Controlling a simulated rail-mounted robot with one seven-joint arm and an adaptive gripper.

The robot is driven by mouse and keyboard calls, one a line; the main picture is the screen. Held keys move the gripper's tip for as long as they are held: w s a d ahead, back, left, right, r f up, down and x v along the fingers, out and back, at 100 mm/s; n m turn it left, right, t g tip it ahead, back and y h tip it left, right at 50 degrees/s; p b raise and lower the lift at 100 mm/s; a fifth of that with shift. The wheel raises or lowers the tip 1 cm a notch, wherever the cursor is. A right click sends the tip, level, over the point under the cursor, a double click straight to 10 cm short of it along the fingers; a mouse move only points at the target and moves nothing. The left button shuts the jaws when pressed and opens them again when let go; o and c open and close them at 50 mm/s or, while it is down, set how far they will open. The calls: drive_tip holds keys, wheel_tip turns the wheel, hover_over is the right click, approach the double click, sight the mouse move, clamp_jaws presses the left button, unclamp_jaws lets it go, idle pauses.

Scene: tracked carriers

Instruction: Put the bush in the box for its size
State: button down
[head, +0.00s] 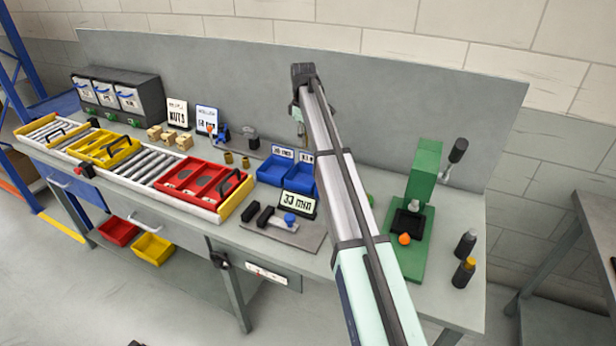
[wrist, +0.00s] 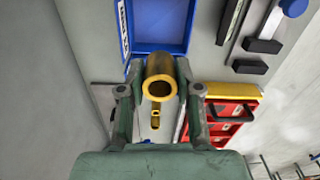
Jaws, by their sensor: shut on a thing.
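My gripper (wrist: 160,92) is shut on a brass-coloured hollow bush (wrist: 160,66), its open end facing the wrist camera. A blue box (wrist: 158,48) lies beyond the bush in the wrist view, apparently below it; the height between them is unclear. In the head view two blue boxes stand side by side, the left one (head: 268,178) and the right one (head: 298,189), the right one partly behind my arm. Small size cards stand behind them, too small to read surely. The gripper and held bush cannot be made out in the head view.
A "33 mm" display (head: 298,204) stands by a gauge in front of the boxes. A red carrier (head: 218,205) sits on the roller track at left. Two brass pieces (head: 245,162) stand left of the boxes. A green press (head: 424,172) stands right of my arm.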

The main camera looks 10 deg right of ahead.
wheel_tip(320, 180, down, 16)
drive_tip(key=p, duration=0.4)
drive_tip(key=shift+f, duration=0.25)
drive_tip(key=shift+f, duration=0.1)
drive_tip(key=c, duration=0.8)
unclamp_jaws()
wheel_tip(320, 180, up, 12)
drive_tip(key=b, duration=0.4)
